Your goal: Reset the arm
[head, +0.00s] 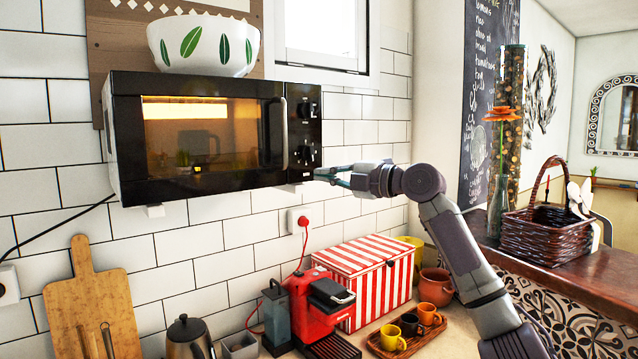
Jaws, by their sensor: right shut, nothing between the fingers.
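My right arm comes in from the lower right and reaches up and left. My right gripper (330,175) is at its end, shut and empty, just below the lower right corner of the black microwave (220,140). I cannot tell whether the fingertips touch the microwave. The microwave door looks closed, with a warm light glowing inside and a vertical handle (284,133) at its right side. My left gripper is not in view.
A red coffee machine (318,302), a striped box (365,265) and a wooden tray (405,345) with small cups stand on the counter below. A wicker basket (545,235) and a flower vase (497,205) stand on the ledge at right. A leaf-patterned bowl (204,44) tops the microwave.

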